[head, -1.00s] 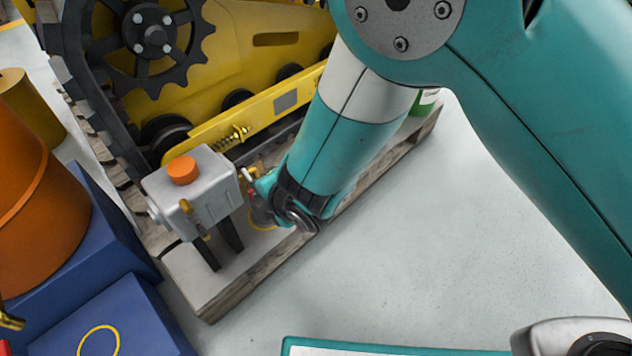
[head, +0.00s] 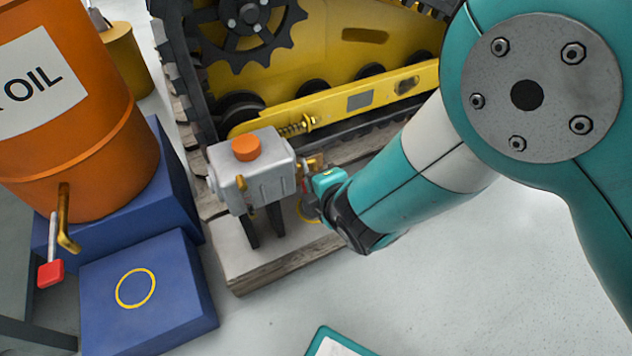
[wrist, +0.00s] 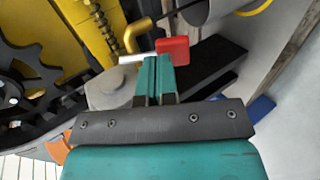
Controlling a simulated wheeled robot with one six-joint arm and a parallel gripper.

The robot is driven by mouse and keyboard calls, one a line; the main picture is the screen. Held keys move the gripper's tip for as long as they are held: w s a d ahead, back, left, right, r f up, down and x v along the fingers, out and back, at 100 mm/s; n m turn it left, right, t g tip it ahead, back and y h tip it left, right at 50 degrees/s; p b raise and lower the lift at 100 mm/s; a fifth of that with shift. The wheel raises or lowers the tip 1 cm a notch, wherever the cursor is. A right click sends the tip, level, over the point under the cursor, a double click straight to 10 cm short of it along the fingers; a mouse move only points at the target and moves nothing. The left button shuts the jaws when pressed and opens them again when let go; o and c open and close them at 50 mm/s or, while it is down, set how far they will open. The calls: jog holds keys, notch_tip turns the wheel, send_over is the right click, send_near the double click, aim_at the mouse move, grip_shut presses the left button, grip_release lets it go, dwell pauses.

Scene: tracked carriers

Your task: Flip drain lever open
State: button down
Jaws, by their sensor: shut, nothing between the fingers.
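A grey metal box (head: 246,180) with an orange cap (head: 246,148) stands on black legs on the pallet. A brass fitting (head: 313,163) sticks out of its right side. In the wrist view, a bent brass spout (wrist: 136,36) and a lever show there. The lever has a pale rod (wrist: 134,58) and a red tab (wrist: 173,50). My gripper (head: 322,188) is beside the fitting in the head view and largely hides the lever. In the wrist view, my gripper (wrist: 158,66) is shut and empty, its fingertips close to the rod and red tab. I cannot tell whether they touch.
A yellow tracked carrier (head: 300,60) stands behind the box. At left, an orange oil drum (head: 80,130) with its own red-handled tap (head: 50,272) stands on a blue block (head: 175,180). A lower blue block (head: 180,300) is in front.

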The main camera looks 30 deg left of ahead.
jog(key=p+v, duration=0.5)
jog(key=v, duration=0.9)
jog(key=shift+p, duration=0.4)
jog(key=w+d+r+m+h+p, duration=0.45)
jog(key=w+d+r+m, duration=0.35)
jog(key=d+r+m, duration=0.4)
jog(key=s+d+r+m+g+p, duration=0.1)
jog(key=s+d+r+m+g, duration=0.2)
jog(key=r, duration=0.4)
jog(key=s+d+r+m+g+h+p, duration=0.1)
jog(key=s+d+r+m+p, duration=0.1)
jog(key=s+d+r+m, duration=0.3)
jog(key=s+d+r+m+g+p, duration=0.1)
jog(key=s+d+r+m+g, duration=0.1)
jog(key=s+d+r, duration=0.45)
notch_tip(320, 180, up, 40)
jog(key=w+a+p, duration=0.2)
jog(key=p, duration=3.6)
jog(key=shift+f+g, duration=0.25)
jog(key=shift+g, duration=0.05)
